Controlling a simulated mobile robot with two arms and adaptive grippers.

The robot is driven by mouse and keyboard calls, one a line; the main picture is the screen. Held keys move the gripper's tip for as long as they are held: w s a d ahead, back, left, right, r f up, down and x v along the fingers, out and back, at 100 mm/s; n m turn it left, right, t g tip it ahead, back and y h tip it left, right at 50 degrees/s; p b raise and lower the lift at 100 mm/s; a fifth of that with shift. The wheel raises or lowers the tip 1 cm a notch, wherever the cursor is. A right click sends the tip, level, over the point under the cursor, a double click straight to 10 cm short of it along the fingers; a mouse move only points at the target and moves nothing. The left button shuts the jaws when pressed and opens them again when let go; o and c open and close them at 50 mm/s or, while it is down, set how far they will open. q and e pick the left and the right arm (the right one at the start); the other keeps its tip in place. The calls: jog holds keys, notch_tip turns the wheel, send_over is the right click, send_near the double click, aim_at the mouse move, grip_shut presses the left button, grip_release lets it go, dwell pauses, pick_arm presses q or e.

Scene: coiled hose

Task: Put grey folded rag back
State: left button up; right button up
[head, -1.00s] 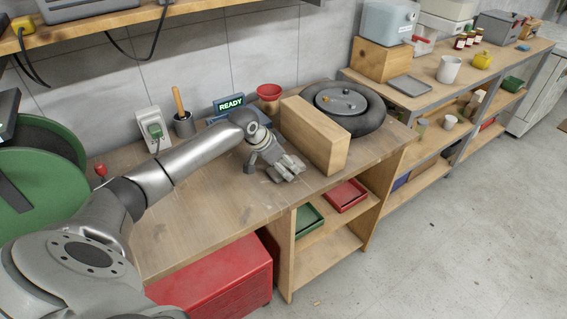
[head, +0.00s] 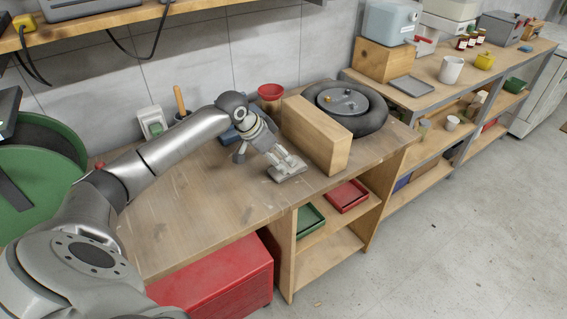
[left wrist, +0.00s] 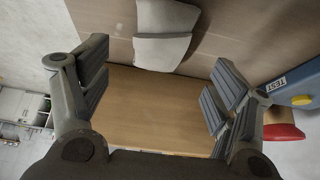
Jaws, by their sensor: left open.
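The grey folded rag (head: 287,173) lies on the wooden workbench, close to the near-left side of the wooden block. My left gripper (head: 283,158) is just above and beside it, its fingers partly covering it in the head view. In the left wrist view the rag (left wrist: 163,35) shows as two pale folded layers at the top, beyond the open fingers. The gap between my left fingers (left wrist: 160,78) holds nothing; the wooden block (left wrist: 150,110) shows behind it. My right gripper is not in view.
The wooden block (head: 318,135) stands close to my left gripper, with a black hose reel (head: 345,108) behind it. The bench top (head: 190,210) at front left is clear. Red (head: 347,195) and green trays sit on the shelf below.

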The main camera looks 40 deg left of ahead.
pick_arm(q)
jog(key=v, duration=0.6)
jog(key=shift+s+r+b, duration=0.2)
jog(key=shift+r+b, duration=0.05)
jog(key=shift+b, duration=0.05)
